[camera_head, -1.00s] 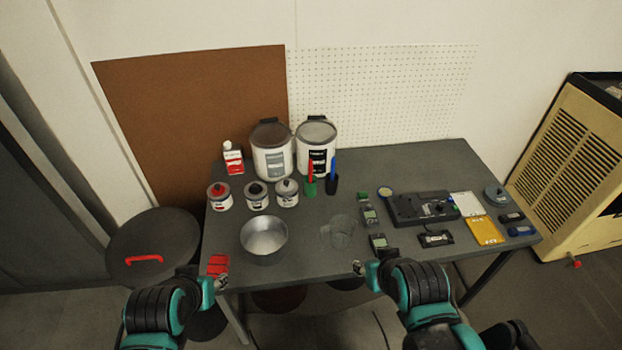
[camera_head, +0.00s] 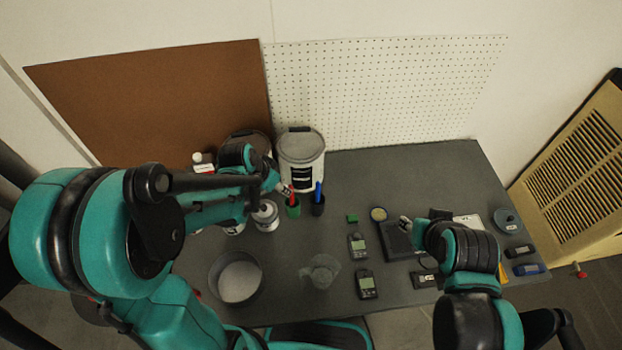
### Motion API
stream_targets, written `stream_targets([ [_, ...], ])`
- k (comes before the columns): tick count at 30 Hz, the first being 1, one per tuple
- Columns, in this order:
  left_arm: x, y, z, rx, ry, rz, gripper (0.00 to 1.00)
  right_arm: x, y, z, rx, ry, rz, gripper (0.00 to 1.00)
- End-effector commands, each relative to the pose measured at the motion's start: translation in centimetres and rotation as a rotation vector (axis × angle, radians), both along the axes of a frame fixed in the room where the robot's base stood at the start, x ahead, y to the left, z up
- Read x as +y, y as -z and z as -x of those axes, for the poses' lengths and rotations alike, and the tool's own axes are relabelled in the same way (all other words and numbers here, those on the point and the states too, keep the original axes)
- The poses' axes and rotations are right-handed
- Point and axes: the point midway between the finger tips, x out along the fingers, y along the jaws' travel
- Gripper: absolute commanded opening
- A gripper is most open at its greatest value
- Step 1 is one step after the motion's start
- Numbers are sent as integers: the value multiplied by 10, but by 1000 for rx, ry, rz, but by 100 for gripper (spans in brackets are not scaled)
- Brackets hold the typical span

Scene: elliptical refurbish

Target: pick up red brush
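The red brush (camera_head: 292,190) stands upright in a small green cup (camera_head: 293,210) near the back of the table. Only its red handle shows, and part of it is close behind my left gripper. My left gripper (camera_head: 284,188) reaches in from the left at the height of the handle, right beside it. I cannot tell whether its fingers touch the handle, or whether they are open or shut. My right gripper (camera_head: 405,223) is over the black device on the right side, far from the brush. Its fingers are too small to read.
A blue brush (camera_head: 318,192) in a dark cup (camera_head: 318,208) stands just right of the green cup. A large white can (camera_head: 301,160) is behind them. A small can (camera_head: 265,216) is close on the left. A metal bowl (camera_head: 236,278) and a clear beaker (camera_head: 321,271) sit nearer the front.

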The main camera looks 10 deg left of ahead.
Motion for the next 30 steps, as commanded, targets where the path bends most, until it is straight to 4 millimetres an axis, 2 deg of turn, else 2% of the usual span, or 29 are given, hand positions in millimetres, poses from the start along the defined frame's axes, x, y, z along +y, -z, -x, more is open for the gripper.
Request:
stream_targets([
  [5, -1, 11, -4, 5, 20, 1, 40, 0, 1, 0, 0, 0, 0, 39],
  [21, -19, 73, -32, 4, 20, 1, 40, 0, 29, 0, 0, 0, 0, 39],
  [29, -19, 75, -33, 4, 19, 1, 40, 0, 29, 0, 0, 0, 0, 39],
  [30, -19, 75, -33, 4, 19, 1, 37, 0, 28, 0, 0, 0, 0, 39],
])
